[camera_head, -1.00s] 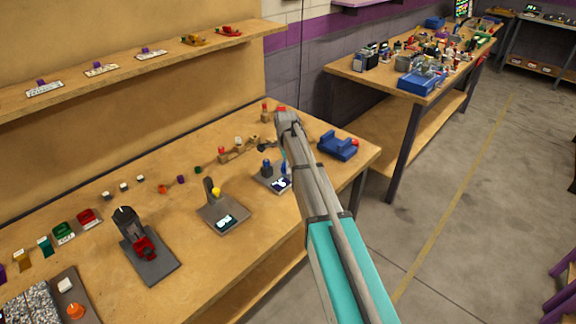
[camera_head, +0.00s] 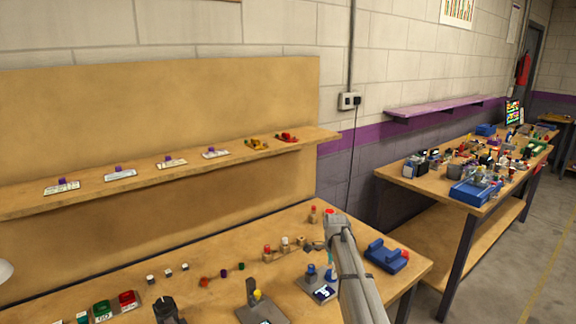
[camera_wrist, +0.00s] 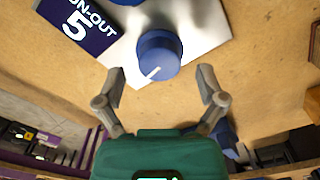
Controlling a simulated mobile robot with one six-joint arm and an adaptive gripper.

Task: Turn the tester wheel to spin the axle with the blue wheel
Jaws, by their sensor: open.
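I take the knob for the tester wheel. My gripper (camera_wrist: 160,74) is open and empty, its fingertips below the knob in the picture, either side of it. In the head view the tester (camera_head: 318,285) stands on the bench, partly behind my arm. A blue part (camera_wrist: 127,2) is cut off at the wrist view's top. I cannot make out the axle's blue wheel.
On the bench (camera_head: 215,285), a blue cradle-like block (camera_head: 386,256) stands right of my arm. A grey stand with a yellow part (camera_head: 257,298) is to the left. Small wooden pegs (camera_head: 285,245) stand behind. A shelf (camera_head: 130,183) runs along the back panel.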

